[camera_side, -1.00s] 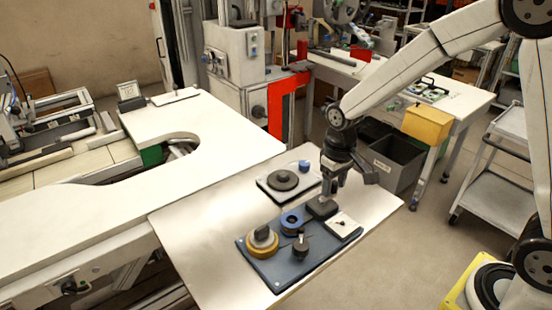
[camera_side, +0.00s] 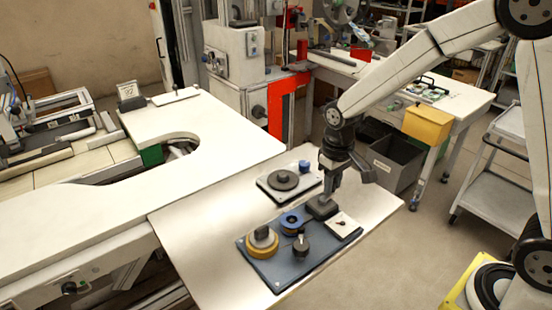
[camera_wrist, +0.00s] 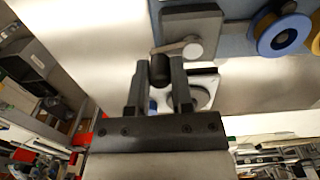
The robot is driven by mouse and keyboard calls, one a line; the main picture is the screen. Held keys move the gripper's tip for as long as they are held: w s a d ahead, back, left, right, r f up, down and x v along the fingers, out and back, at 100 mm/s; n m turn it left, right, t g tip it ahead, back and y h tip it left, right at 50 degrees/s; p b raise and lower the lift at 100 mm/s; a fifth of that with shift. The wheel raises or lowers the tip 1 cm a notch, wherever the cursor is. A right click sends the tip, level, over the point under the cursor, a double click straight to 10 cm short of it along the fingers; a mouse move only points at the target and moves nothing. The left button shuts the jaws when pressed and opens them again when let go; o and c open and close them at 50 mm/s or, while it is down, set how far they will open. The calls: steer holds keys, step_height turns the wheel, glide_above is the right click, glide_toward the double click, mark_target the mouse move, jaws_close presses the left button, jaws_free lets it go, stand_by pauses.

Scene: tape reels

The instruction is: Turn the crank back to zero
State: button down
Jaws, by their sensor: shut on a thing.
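The crank is a dark block (camera_wrist: 191,24) with a grey lever (camera_wrist: 178,47) and a black knob handle (camera_wrist: 159,70) at the lever's end. In the wrist view the lever points left and down from its pivot. My gripper (camera_wrist: 159,84) is shut on the handle, one finger on each side. In the side view the crank block (camera_side: 321,207) sits at the back right of the blue board (camera_side: 268,272), with my gripper (camera_side: 327,196) over it; the handle is hidden there. A white dial card (camera_side: 344,225) with a small dark pointer lies beside the block; its reading is too small to tell.
A blue reel (camera_side: 291,222), a yellow reel (camera_side: 262,241) and a black knob (camera_side: 301,246) stand on the same board. Behind it a light plate carries a black disc (camera_side: 283,180) and a blue piece (camera_side: 305,166). The table is bare at left and right.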

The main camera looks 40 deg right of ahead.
steer(key=shift+w+a, duration=0.15)
steer(key=shift+w, duration=0.3)
steer(key=shift+w, duration=0.1)
steer(key=shift+w+a, duration=0.5)
steer(key=shift+a, duration=0.1)
stand_by(0.4)
steer(key=shift+w+a, duration=0.25)
steer(key=shift+a, duration=0.3)
